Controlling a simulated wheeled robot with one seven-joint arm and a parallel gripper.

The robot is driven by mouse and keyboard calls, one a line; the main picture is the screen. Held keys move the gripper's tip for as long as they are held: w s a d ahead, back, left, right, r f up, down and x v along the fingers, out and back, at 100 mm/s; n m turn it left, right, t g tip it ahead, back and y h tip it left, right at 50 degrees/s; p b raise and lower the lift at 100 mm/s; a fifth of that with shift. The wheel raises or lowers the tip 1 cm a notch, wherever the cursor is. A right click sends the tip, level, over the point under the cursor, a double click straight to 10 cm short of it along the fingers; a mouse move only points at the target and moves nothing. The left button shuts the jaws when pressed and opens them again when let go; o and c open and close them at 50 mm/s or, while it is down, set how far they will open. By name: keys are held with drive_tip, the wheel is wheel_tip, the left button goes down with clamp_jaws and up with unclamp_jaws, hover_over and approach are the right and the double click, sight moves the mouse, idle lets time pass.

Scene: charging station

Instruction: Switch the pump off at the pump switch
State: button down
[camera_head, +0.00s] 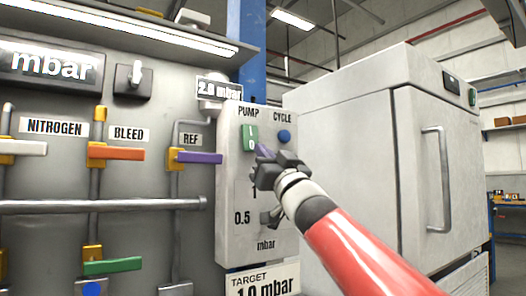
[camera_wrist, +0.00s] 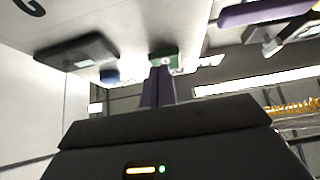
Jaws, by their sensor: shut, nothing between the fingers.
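The pump switch (camera_head: 250,138) is a green rocker with white marks, under the PUMP label on the pale control box (camera_head: 228,190). In the wrist view the green switch (camera_wrist: 166,59) sits just beyond the fingertips. My gripper (camera_head: 264,151) is at the front of the box, just below and right of the switch. Its purple-grey fingers (camera_wrist: 158,72) are together and empty, pointing at the switch. I cannot tell whether the tips touch the rocker. Which side of the rocker is pressed in is not clear.
A blue button (camera_head: 284,136) under CYCLE is close to the right of the switch. A dark knob (camera_head: 270,217) lies below my gripper. A purple REF handle (camera_head: 201,158) sticks out left of the box. A large white cabinet (camera_head: 365,160) stands to the right.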

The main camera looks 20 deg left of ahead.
drive_tip(key=shift+w+a+f, duration=0.1)
drive_tip(key=shift+w+a, duration=0.05)
drive_tip(key=shift+w+a+f+y+b, duration=0.1)
drive_tip(key=shift+w+a+y+b, duration=0.2)
drive_tip(key=shift+y+b, duration=0.35)
drive_tip(key=shift+s+f, duration=0.1)
drive_tip(key=shift+s, duration=0.05)
